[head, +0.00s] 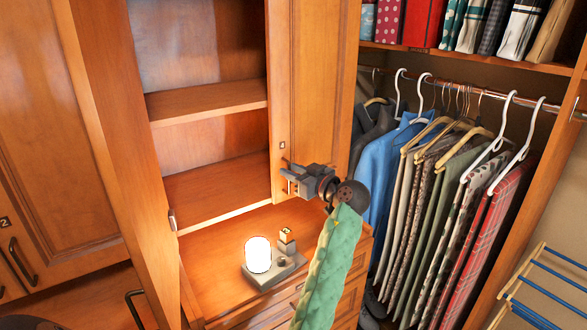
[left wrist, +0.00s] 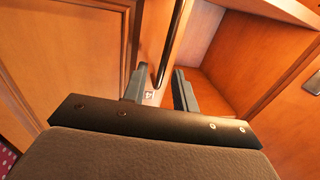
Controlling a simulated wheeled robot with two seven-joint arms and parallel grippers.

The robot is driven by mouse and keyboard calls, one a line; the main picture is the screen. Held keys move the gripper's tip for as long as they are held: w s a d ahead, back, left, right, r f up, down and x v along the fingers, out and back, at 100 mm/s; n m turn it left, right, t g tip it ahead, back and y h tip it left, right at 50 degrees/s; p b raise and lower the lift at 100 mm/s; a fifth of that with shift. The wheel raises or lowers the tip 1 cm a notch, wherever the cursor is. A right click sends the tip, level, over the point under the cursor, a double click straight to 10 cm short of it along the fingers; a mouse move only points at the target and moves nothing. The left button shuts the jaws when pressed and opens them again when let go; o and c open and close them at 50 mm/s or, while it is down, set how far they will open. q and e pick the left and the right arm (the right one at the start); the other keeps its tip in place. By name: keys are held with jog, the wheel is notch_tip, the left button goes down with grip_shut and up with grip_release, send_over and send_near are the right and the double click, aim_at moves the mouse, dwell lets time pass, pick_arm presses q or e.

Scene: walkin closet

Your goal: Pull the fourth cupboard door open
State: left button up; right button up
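The wooden cupboard door (head: 310,80) on the right half of the open-fronted cupboard looks closed, in line with the cupboard front. A small number plate (head: 282,145) sits low on it, too small to read; a plate also shows in the left wrist view (left wrist: 148,95). My left gripper (head: 287,180) is at the door's lower left corner. In the left wrist view its two fingers (left wrist: 160,88) are apart, with the dark upright bar handle (left wrist: 172,45) between or just beyond them. I see no firm contact. My right gripper is not in view.
The neighbouring left door (head: 125,150) stands swung open, showing empty shelves (head: 215,100). A lit white lamp (head: 258,254) on a grey base stands on the counter below my gripper. Hanging clothes (head: 440,190) fill the right side. A door marked 2 (head: 70,130) is far left.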

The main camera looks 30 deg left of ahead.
pick_arm(q)
grip_shut()
